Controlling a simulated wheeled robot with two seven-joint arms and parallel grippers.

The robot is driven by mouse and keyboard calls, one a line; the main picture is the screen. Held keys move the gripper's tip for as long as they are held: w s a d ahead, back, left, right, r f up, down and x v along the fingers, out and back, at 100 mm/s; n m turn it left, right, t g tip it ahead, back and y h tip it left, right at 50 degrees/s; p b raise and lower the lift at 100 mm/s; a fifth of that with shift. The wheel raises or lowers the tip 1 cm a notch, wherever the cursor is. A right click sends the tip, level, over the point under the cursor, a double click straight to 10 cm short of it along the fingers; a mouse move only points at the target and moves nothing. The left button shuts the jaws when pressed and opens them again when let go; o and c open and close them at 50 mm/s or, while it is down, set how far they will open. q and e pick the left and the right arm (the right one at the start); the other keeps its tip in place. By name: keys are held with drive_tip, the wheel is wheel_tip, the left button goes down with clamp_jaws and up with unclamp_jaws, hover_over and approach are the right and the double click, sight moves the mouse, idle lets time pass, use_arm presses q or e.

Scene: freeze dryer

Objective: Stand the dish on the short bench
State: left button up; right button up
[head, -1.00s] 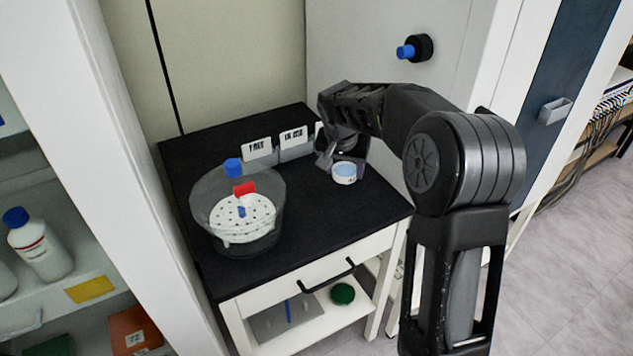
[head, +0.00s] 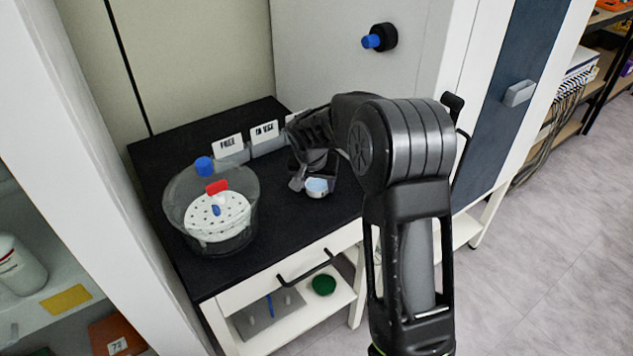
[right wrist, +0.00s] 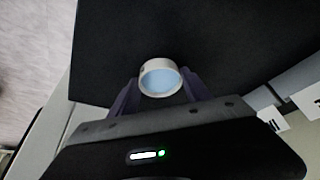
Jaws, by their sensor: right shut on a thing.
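The dish (head: 317,187) is a small round white cup with pale blue contents. It is upright, over the right part of the short bench's black top (head: 275,225); I cannot tell whether it touches the top. My right gripper (head: 315,181) is shut on it. The right wrist view shows the dish (right wrist: 160,78) between the two fingers, with the black top behind it. My left gripper is not in view.
A clear round vessel (head: 175,225) with a perforated white plate and a red-and-blue fitting stands on the left of the bench. Labelled card holders (head: 228,145) line the back. A cabinet with a blue knob (head: 371,41) rises behind. The bench's front middle is clear.

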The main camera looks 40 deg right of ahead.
drive_tip(key=shift+f, duration=0.25)
drive_tip(key=o, duration=1.3)
drive_tip(key=shift+r, duration=0.1)
drive_tip(key=shift+o, duration=0.2)
drive_tip(key=shift+r, duration=0.15)
drive_tip(key=shift+r, duration=0.15)
drive_tip(key=v, duration=1.1)
drive_tip(key=shift+r, duration=0.4)
drive_tip(key=shift+s, duration=0.1)
